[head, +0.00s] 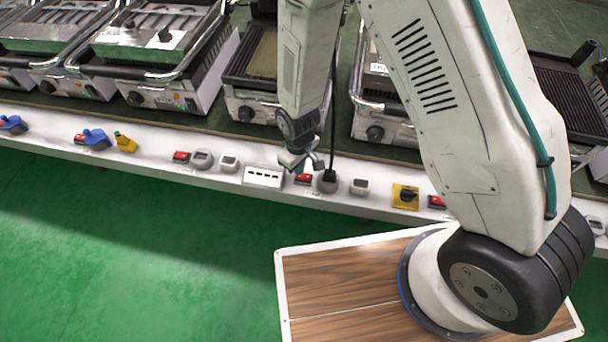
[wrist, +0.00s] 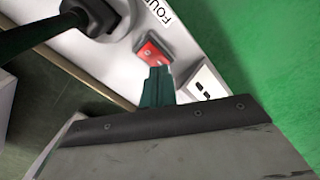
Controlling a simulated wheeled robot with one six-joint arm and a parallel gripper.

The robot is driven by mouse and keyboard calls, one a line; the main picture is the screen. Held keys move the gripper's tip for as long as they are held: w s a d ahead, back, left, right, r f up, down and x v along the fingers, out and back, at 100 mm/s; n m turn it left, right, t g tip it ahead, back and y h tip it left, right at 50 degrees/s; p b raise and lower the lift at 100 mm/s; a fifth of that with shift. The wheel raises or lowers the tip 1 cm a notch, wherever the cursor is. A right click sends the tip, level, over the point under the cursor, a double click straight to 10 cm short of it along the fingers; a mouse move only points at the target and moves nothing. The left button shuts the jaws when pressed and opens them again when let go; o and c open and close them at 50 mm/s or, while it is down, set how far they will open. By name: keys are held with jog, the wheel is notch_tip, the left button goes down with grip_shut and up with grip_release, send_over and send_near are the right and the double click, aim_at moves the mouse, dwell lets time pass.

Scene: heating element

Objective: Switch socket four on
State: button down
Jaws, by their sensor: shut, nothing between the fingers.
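The red rocker switch (wrist: 151,51) sits on the white panel beside the label "FOUR" (wrist: 165,10), which is partly cut off. The switch also shows in the head view (head: 303,179), just left of a round grey socket (head: 327,187) with a black plug (head: 330,174) in it. My gripper (head: 305,164) is shut and empty, right over the switch. In the wrist view its dark green fingertips (wrist: 158,76) reach the near edge of the switch. I cannot tell whether they touch it, or which way the rocker is tilted.
A white multi-slot block (head: 263,176) lies left of the switch. A grey box (head: 360,186) and a yellow rotary switch (head: 405,196) lie to the right. Contact grills (head: 160,95) line the bench behind. The plug's black cable rises close behind my gripper.

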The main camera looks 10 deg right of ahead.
jog(key=shift+r, duration=2.65)
jog(key=s+d+r+m, duration=0.2)
jog(key=s+d+r, duration=0.4)
jog(key=r, duration=0.6)
jog(key=s+d+r+m+t, duration=0.1)
jog(key=s+d+r+m, duration=0.2)
jog(key=s+d+r, duration=0.4)
jog(key=s+d+r+m, duration=0.3)
jog(key=s+d+r, duration=0.3)
jog(key=r, duration=1.2)
jog(key=shift+s+d+r, duration=0.25)
jog(key=shift+d+r, duration=0.1)
jog(key=shift+d, duration=0.55)
